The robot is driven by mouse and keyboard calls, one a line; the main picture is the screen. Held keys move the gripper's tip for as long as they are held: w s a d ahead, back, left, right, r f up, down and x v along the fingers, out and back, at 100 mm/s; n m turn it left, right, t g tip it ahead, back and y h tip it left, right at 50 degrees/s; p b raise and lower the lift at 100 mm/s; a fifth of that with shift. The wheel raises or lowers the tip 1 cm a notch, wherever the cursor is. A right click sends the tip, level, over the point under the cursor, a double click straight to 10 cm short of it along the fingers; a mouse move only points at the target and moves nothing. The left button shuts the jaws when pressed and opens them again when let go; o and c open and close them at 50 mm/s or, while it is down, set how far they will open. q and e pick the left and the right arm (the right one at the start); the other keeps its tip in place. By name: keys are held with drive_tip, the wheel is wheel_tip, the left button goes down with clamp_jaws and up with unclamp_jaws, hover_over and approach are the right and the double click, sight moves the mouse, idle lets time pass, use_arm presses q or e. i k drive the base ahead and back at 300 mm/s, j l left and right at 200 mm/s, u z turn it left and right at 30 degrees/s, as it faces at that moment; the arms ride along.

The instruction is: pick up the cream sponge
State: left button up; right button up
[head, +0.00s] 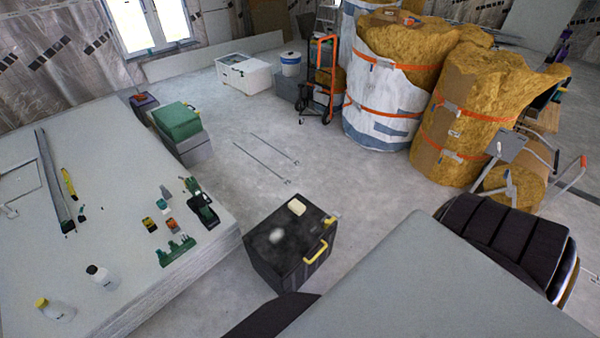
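The cream sponge (297,207) is a small, pale, rounded block. In the head view it lies on top of a black toolbox (262,232), near the lid's back edge. A pale smudge or patch (277,236) shows on the lid in front of it. The toolbox stands on the floor and has a yellow handle (316,252) on its right side. Nothing touches the sponge from above. Neither of my grippers shows in this view.
A pale stack of panels (110,200) at left carries tools, bottles (101,276) and green-black items. Large wrapped insulation rolls (385,95) stand at the back right. Two thin rods (265,158) lie on the floor behind the toolbox; the floor around them is otherwise clear.

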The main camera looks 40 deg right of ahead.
sight(298, 208)
drive_tip(key=l+u, duration=0.15)
drive_tip(key=l, duration=0.45)
drive_tip(key=k+l+u, duration=0.15)
drive_tip(key=l, duration=1.45)
drive_tip(key=i+u, duration=0.05)
